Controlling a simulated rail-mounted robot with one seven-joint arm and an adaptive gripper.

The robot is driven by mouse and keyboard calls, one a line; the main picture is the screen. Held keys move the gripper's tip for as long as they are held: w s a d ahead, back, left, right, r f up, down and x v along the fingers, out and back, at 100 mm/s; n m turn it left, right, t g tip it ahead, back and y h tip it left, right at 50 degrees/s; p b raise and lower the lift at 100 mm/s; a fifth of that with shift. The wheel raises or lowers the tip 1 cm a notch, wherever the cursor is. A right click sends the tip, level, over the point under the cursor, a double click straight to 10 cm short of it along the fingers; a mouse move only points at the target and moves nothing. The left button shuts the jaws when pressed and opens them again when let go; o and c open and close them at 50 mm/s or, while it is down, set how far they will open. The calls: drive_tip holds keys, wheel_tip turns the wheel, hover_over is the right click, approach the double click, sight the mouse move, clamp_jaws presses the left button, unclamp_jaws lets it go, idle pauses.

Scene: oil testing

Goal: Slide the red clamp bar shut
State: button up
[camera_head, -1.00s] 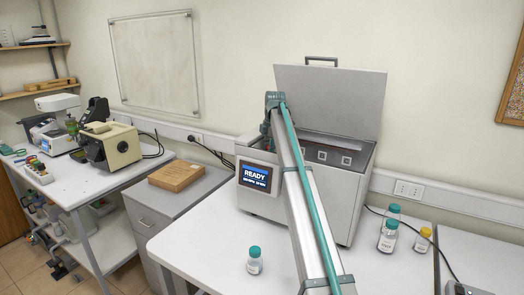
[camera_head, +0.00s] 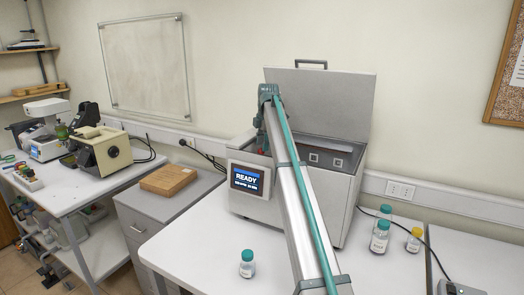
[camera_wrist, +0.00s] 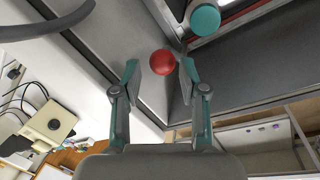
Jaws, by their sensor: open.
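A round red knob (camera_wrist: 163,62) shows in the wrist view, between the two fingers of my open gripper (camera_wrist: 160,74). It seems to be the end of the red clamp bar; the rest of the bar is hidden or out of view. I cannot tell whether either finger touches the knob. In the head view, my gripper (camera_head: 264,138) hangs at the left end of the open grey machine (camera_head: 290,205), with a small patch of red beside it. My arm hides part of the machine's front and opening.
The machine's lid (camera_head: 335,100) stands raised at the back. Its screen (camera_head: 247,179) reads READY. A teal-capped bottle (camera_head: 247,264) stands in front on the white table (camera_head: 195,240); several bottles (camera_head: 380,236) stand to the right. A teal-ended cylinder (camera_wrist: 205,20) is near the knob.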

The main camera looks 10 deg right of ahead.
wheel_tip(320, 180, up, 8)
drive_tip(key=s, duration=0.1)
drive_tip(key=shift+s+d+f, duration=0.15)
drive_tip(key=shift+s+d, duration=0.05)
drive_tip(key=shift+d, duration=0.05)
